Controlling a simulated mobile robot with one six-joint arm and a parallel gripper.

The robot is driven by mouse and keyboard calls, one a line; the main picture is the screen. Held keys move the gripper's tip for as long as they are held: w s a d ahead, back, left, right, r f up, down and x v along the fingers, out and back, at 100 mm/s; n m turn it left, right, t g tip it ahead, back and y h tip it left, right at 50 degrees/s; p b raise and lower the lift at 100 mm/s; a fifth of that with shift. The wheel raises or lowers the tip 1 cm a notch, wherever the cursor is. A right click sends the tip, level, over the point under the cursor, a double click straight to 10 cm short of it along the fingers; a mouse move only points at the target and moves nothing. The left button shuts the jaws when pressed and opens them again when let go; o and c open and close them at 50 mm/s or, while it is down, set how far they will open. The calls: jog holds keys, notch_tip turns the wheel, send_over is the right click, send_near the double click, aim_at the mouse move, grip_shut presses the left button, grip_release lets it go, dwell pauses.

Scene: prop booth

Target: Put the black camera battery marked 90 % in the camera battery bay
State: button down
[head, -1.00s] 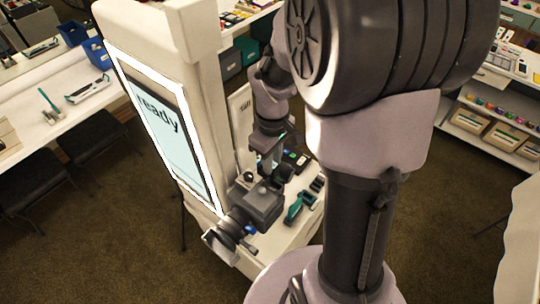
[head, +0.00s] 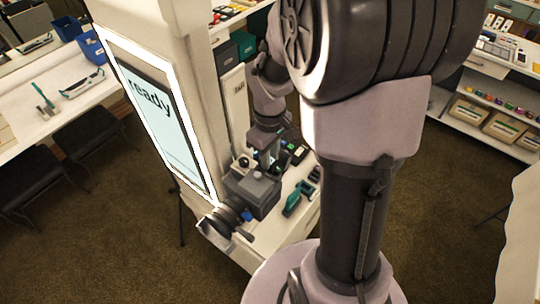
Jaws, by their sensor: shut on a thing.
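The dark camera (head: 250,197) stands on the white counter of the booth, its lens pointing to the lower left. My gripper (head: 265,160) points down just behind and above the camera body. It is small and partly hidden in the head view. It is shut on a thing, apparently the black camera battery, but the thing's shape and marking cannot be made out. The battery bay cannot be made out. I cannot tell whether the held thing touches the camera.
A teal and black tool (head: 293,203) lies right of the camera. Dark items with a green light (head: 299,155) stand behind it. A white post with a "ready" screen (head: 160,115) rises close on the left. My arm covers the right of the counter.

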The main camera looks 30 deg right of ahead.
jog(key=shift+s+f, duration=0.2)
jog(key=shift+f, duration=0.1)
jog(key=c, duration=1.3)
grip_release()
jog(key=shift+o, duration=0.7)
jog(key=shift+d+f, duration=0.1)
jog(key=shift+d, duration=0.05)
jog(key=r+p, duration=0.4)
jog(key=r, duration=0.1)
jog(key=r+p, duration=0.2)
jog(key=shift+w+r, duration=0.35)
jog(key=shift+s+f, duration=0.1)
